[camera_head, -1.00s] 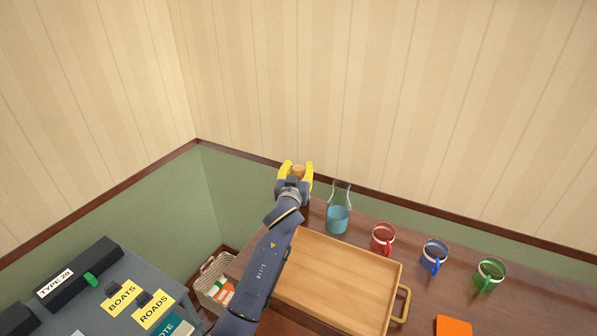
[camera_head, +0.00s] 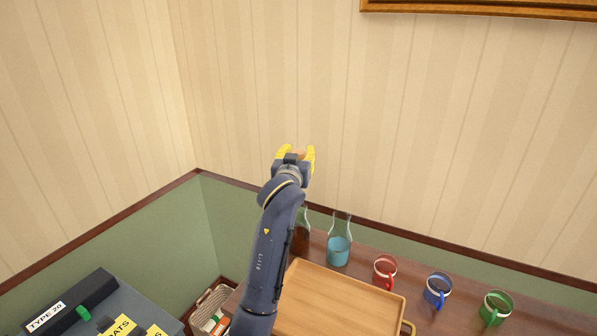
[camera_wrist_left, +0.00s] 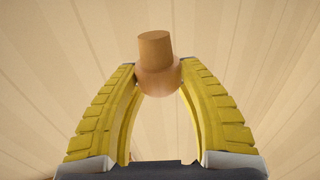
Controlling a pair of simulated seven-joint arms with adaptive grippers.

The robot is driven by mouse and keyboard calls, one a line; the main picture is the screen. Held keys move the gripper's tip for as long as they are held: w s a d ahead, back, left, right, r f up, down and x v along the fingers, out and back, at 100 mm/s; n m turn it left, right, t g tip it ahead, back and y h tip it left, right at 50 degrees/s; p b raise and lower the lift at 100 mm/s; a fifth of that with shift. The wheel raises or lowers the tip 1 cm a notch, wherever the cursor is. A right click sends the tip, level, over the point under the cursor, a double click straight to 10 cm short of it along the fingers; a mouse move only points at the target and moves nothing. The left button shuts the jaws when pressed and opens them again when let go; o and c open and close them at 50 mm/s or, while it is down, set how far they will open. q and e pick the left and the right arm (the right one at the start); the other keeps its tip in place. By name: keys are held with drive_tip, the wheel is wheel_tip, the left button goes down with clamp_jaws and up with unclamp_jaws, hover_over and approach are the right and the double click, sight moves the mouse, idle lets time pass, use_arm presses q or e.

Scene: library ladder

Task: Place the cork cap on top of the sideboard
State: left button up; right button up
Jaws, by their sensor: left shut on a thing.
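My left gripper (camera_head: 296,154) has yellow fingers and is raised in front of the striped wall, above the back of the sideboard. It is shut on the cork cap (camera_wrist_left: 157,62), a tan stopper with a narrower top and a wider rounded lower part, held between the fingertips in the left wrist view. In the head view the cap (camera_head: 300,154) is mostly hidden by the gripper. The brown wooden sideboard (camera_head: 378,308) runs along the wall below. A dark brown flask (camera_head: 302,236) stands on it, partly hidden behind my left arm. My right gripper is not in view.
A flask of blue liquid (camera_head: 339,246) stands right of the brown one. Red (camera_head: 385,270), blue (camera_head: 437,289) and green (camera_head: 495,308) mugs follow to the right. A wooden tray (camera_head: 335,300) lies in front. A basket (camera_head: 208,308) and a grey cabinet (camera_head: 125,300) are at left.

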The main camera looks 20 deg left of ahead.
use_arm(q)
wheel_tip(320, 180, up, 3)
wheel_tip(320, 180, up, 5)
drive_tip(key=s, duration=0.2)
drive_tip(key=s+d+f+m+h, duration=0.1)
drive_tip(key=s+d+f+h, duration=0.1)
drive_tip(key=s+f, duration=1.2)
wheel_tip(320, 180, up, 14)
drive_tip(key=y, duration=0.1)
hover_over(299, 152)
drive_tip(key=s, duration=0.2)
drive_tip(key=shift+d+f+n, duration=0.15)
drive_tip(key=shift+d+n, duration=0.15)
drive_tip(key=f, duration=0.1)
drive_tip(key=w+f, duration=0.1)
drive_tip(key=f, duration=0.1)
drive_tip(key=shift+w+a+y, duration=0.25)
drive_tip(key=shift+w+y, duration=0.05)
drive_tip(key=shift+w, duration=0.1)
drive_tip(key=shift+w+a+f, duration=0.1)
drive_tip(key=shift+a+f, duration=0.05)
drive_tip(key=shift+f, duration=0.4)
